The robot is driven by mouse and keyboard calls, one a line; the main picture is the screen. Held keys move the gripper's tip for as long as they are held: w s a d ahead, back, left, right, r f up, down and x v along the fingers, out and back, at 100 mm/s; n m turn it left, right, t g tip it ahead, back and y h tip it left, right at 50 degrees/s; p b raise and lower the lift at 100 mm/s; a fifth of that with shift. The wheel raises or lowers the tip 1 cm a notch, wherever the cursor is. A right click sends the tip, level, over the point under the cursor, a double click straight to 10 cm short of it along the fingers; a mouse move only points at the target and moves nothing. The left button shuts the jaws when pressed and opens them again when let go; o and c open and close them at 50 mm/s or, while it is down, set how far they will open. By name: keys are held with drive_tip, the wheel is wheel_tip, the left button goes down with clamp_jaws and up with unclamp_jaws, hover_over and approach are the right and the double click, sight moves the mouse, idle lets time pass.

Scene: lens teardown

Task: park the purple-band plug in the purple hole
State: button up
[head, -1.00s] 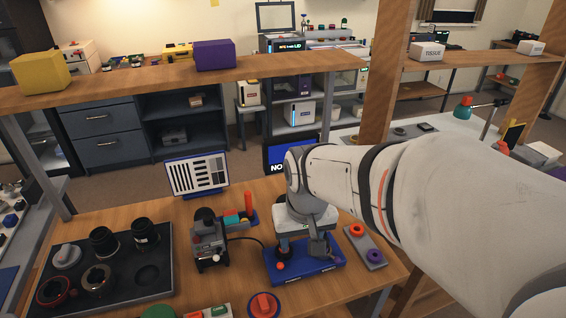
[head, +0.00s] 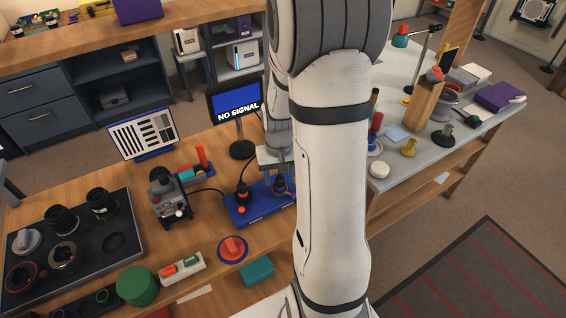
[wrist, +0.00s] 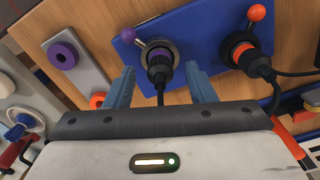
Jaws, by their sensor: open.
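The purple-band plug (wrist: 160,72) stands in a round dark socket on the blue board (wrist: 197,25), its cable trailing toward my gripper. A lever with a purple ball (wrist: 127,35) sits beside that socket. My gripper (wrist: 159,66) is open, with one finger on each side of the plug; I cannot tell whether they touch it. The purple hole (wrist: 63,55) is a purple ring on a grey plate (wrist: 85,70), left of the board in the wrist view. The head view shows the blue board (head: 258,216); my arm hides the grey plate there.
An orange-band plug (wrist: 244,53) with its cable and orange-ball lever (wrist: 256,13) is close on the same board. An orange ring (wrist: 97,100) shares the grey plate. A monitor (head: 237,101) and a small grey machine (head: 168,195) stand near the board.

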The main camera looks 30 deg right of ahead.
sight(280, 179)
drive_tip(key=shift+f, duration=1.15)
drive_tip(key=shift+c, duration=0.5)
clamp_jaws()
drive_tip(key=shift+r+p, duration=0.65)
drive_tip(key=shift+r, duration=0.3)
drive_tip(key=shift+r+p, duration=1.5)
drive_tip(key=shift+r, duration=0.65)
